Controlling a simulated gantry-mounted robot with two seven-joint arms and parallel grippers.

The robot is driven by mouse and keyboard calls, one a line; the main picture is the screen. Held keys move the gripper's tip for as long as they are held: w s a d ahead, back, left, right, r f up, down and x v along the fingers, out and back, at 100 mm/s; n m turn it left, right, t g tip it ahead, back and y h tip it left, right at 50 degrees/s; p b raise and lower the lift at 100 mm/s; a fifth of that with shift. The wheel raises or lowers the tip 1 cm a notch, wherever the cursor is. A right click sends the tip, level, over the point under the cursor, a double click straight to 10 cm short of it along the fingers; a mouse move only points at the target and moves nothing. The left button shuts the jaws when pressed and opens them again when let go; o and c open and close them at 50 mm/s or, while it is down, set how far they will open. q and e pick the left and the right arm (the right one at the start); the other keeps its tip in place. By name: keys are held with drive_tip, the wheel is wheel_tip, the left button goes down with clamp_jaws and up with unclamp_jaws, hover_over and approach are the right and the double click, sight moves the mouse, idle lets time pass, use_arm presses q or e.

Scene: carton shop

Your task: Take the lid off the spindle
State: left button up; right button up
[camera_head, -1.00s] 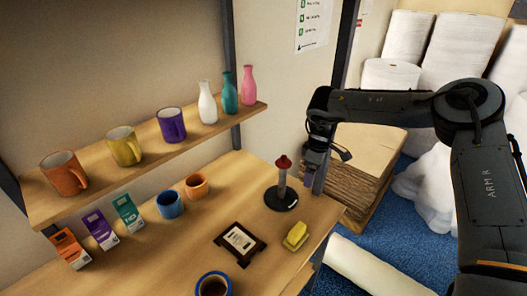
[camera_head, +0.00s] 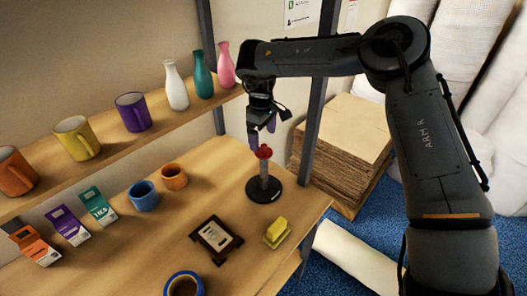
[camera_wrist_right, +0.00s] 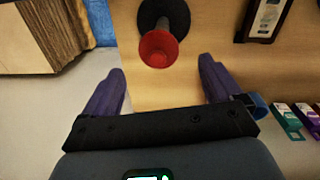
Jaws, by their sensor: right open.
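The spindle (camera_head: 264,185) is a grey post on a round black base, standing upright on the wooden table. A red lid (camera_head: 264,152) sits on top of the post. My right gripper (camera_head: 262,140) is open and empty, just above and behind the lid in the head view. In the right wrist view, the red lid (camera_wrist_right: 158,49) lies ahead of the two purple fingers (camera_wrist_right: 162,80), between their lines and not between the fingertips. The black base (camera_wrist_right: 163,15) shows beyond it. My left gripper is not in view.
A framed card (camera_head: 216,240) and a yellow sponge-like block (camera_head: 276,231) lie near the spindle. Cups and small cartons stand to the left. A shelf (camera_head: 110,140) with mugs and bottles is behind. Stacked cardboard (camera_head: 345,145) stands right of the table.

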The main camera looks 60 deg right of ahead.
sight(264, 146)
drive_tip(key=f, duration=0.1)
drive_tip(key=f+p, duration=0.1)
drive_tip(key=f, duration=0.2)
drive_tip(key=shift+d+f+p, duration=0.1)
drive_tip(key=shift+d+p, duration=0.15)
drive_tip(key=shift+p, duration=0.05)
drive_tip(key=shift+f, duration=0.55)
drive_tip(key=shift+c, duration=0.3)
drive_tip(key=c, duration=1)
drive_tip(key=shift+c, duration=0.2)
